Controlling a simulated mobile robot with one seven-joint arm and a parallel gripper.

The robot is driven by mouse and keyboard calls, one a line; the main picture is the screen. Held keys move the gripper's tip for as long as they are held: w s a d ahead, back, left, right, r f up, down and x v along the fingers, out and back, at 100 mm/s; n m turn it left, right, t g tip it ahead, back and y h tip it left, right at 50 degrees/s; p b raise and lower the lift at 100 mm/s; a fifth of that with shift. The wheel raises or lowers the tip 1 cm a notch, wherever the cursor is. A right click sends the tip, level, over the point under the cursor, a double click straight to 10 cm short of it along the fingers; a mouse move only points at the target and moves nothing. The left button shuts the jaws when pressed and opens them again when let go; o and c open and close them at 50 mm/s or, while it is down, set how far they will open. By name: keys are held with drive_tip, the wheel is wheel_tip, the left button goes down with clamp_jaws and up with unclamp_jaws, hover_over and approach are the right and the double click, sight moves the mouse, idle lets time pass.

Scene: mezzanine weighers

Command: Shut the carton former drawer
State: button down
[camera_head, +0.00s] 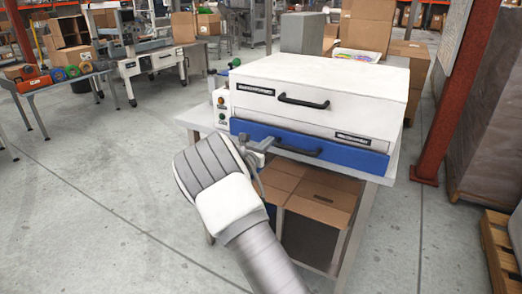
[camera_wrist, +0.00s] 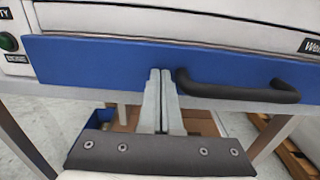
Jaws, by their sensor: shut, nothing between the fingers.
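The carton former (camera_head: 330,85) is a white box on a table, with a black handle (camera_head: 303,101) on its upper white front. Below is a blue-fronted drawer (camera_head: 350,158) with its own black handle (camera_head: 298,147). The blue front seems to stand slightly proud of the white body; the exact gap cannot be told. My gripper (camera_head: 266,144) is shut and empty at the blue front. In the wrist view its fingertips (camera_wrist: 160,74) overlap the blue front (camera_wrist: 100,68), just left of the handle (camera_wrist: 235,90). Whether they touch the front cannot be told.
Cardboard boxes (camera_head: 318,194) sit under the table (camera_head: 392,172). A green button (camera_wrist: 9,42) is on the panel left of the drawer. A red post (camera_head: 440,110) and a wrapped pallet load (camera_head: 490,130) stand to the right.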

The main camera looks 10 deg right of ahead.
drive_tip(key=shift+w+d+r, duration=0.2)
drive_tip(key=shift+w+d, duration=0.15)
drive_tip(key=shift+w, duration=0.05)
drive_tip(key=shift+d+r, duration=0.1)
drive_tip(key=shift+r, duration=0.05)
